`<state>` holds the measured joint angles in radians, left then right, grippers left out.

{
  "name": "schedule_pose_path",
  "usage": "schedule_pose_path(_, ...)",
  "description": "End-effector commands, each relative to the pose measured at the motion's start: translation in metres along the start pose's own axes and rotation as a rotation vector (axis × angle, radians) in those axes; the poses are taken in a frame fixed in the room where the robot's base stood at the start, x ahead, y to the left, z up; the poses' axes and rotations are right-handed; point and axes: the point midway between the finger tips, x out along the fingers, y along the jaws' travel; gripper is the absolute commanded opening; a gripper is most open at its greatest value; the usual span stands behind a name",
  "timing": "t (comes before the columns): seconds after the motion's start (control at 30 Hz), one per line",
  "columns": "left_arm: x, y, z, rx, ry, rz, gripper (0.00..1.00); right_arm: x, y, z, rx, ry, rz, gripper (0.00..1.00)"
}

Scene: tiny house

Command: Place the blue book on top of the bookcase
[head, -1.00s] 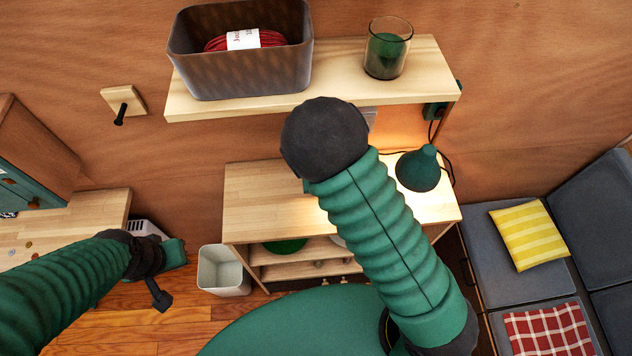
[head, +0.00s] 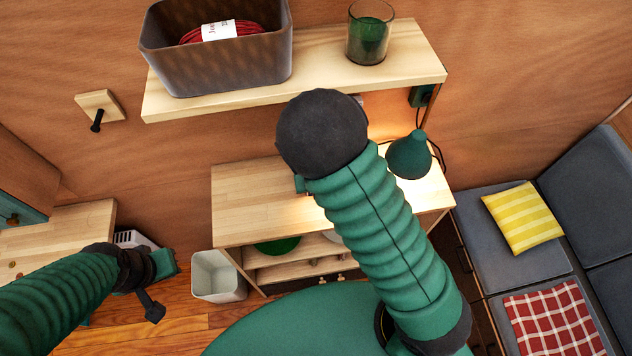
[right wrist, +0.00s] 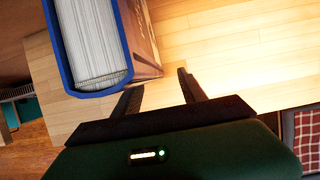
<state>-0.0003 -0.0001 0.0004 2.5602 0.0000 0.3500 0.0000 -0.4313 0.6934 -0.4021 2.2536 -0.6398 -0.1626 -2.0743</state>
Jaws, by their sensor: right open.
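The blue book (right wrist: 68,60) shows in the right wrist view at the upper left, with its pale page edges towards the camera. A brown face with lettering lies along its right side; I cannot tell if it is part of the same book. My right gripper (right wrist: 160,84) is open, its fingers over the pale wooden top, just right of and below the book, with nothing seen between them. In the head view my right arm hides that gripper and the book. A low wooden unit with shelves (head: 240,205) stands below the wall shelf. My left gripper (head: 152,300) hangs at the lower left.
The wall shelf (head: 330,75) above holds a brown bin (head: 215,75) and a green glass (head: 369,38). A green lamp (head: 409,157) stands on the unit's right. A white bin (head: 217,278) is on the floor. A sofa (head: 500,235) is at right.

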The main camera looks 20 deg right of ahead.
Motion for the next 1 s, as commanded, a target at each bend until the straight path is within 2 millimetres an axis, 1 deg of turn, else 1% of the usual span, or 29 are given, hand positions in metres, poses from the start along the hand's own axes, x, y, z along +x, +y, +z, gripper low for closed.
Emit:
schedule_pose_path(0.03,0.001,0.000,0.000,0.000,0.000,0.000,0.00,-0.012,0.002,0.001,0.001,-0.005,0.004,0.49)
schedule_pose_path(0.17,-0.001,0.000,0.000,-0.001,0.000,0.000,0.00,-0.048,0.002,0.000,0.001,-0.006,0.006,0.49)
schedule_pose_path(0.2,-0.003,0.000,-0.001,-0.001,0.000,0.000,0.00,-0.060,0.001,0.001,0.002,-0.005,0.007,0.49)
schedule_pose_path(0.3,-0.008,0.000,-0.002,-0.001,0.000,0.000,0.00,-0.082,0.000,0.001,0.000,-0.004,0.006,0.49)
schedule_pose_path(0.4,-0.011,0.000,-0.003,-0.001,0.000,0.000,0.00,-0.095,-0.001,0.000,0.002,-0.002,0.004,0.49)
schedule_pose_path(0.47,-0.012,0.000,-0.003,-0.001,0.000,0.000,0.00,-0.099,-0.002,0.000,0.007,-0.001,0.003,0.49)
schedule_pose_path(0.57,-0.011,0.000,-0.003,-0.001,0.000,0.000,0.00,-0.103,-0.004,-0.001,0.121,0.003,-0.002,0.49)
schedule_pose_path(0.67,-0.011,0.000,-0.003,0.000,0.000,0.000,0.00,-0.111,-0.011,-0.005,0.459,0.014,-0.012,0.49)
schedule_pose_path(0.7,-0.011,0.000,-0.003,0.000,0.000,0.000,0.00,-0.116,-0.014,-0.008,0.647,0.021,-0.018,0.49)
schedule_pose_path(0.77,-0.011,0.000,-0.003,0.000,0.000,0.000,0.00,-0.124,-0.020,-0.013,0.962,0.032,-0.030,0.49)
schedule_pose_path(0.8,-0.011,0.000,-0.003,0.000,0.000,0.000,0.00,-0.130,-0.023,-0.018,1.174,0.041,-0.042,0.49)
schedule_pose_path(0.83,-0.011,0.000,-0.003,0.000,0.000,0.000,0.00,-0.134,-0.025,-0.021,1.333,0.048,-0.051,0.49)
schedule_pose_path(0.87,-0.011,0.000,-0.003,0.000,0.000,0.000,0.00,-0.138,-0.027,-0.025,1.490,0.054,-0.061,0.49)
schedule_pose_path(0.9,-0.011,0.000,-0.003,0.000,0.000,0.000,0.00,-0.143,-0.028,-0.029,1.699,0.064,-0.076,0.49)
schedule_pose_path(0.97,-0.011,0.000,-0.003,-0.001,0.000,0.000,0.00,-0.151,-0.030,-0.037,2.004,0.077,-0.102,0.49)
schedule_pose_path(1.0,-0.011,0.000,-0.003,-0.001,0.000,0.000,0.00,-0.156,-0.030,-0.041,2.190,0.086,-0.122,0.49)
